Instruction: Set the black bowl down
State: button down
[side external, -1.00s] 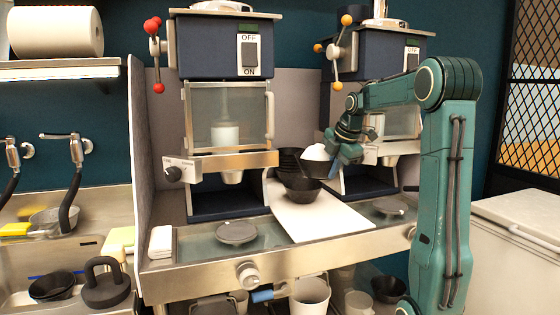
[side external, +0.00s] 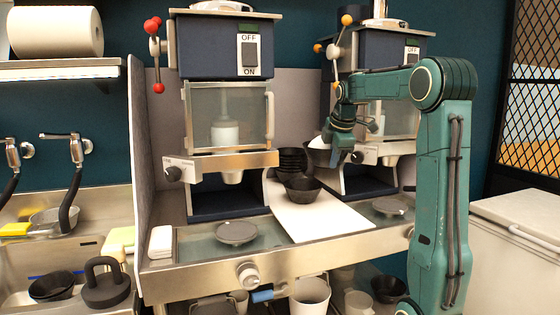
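My gripper (side external: 340,150) is shut on the right side of a black bowl (side external: 319,158), which it holds above the white board (side external: 325,220). Some white content shows at the bowl's top left. The gripper covers the bowl's right side, and the bowl looks somewhat tilted. A second black bowl (side external: 301,189) stands upright on the board, below and left of the held one. A stack of black bowls (side external: 292,161) stands behind it.
Two dispensing machines stand at the back, the left one (side external: 225,120) with a red-knobbed lever and the right one (side external: 398,130) close behind my gripper. The front part of the white board is clear. A grey round disc (side external: 237,233) lies left of it.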

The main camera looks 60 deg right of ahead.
notch_tip(320, 180, down, 14)
jog(key=shift+r, duration=0.25)
jog(key=shift+f, duration=0.1)
jog(key=shift+f, duration=2)
jog(key=shift+f, duration=0.1)
jog(key=c, duration=1.7)
grip_release()
jog(key=shift+v, duration=6.1)
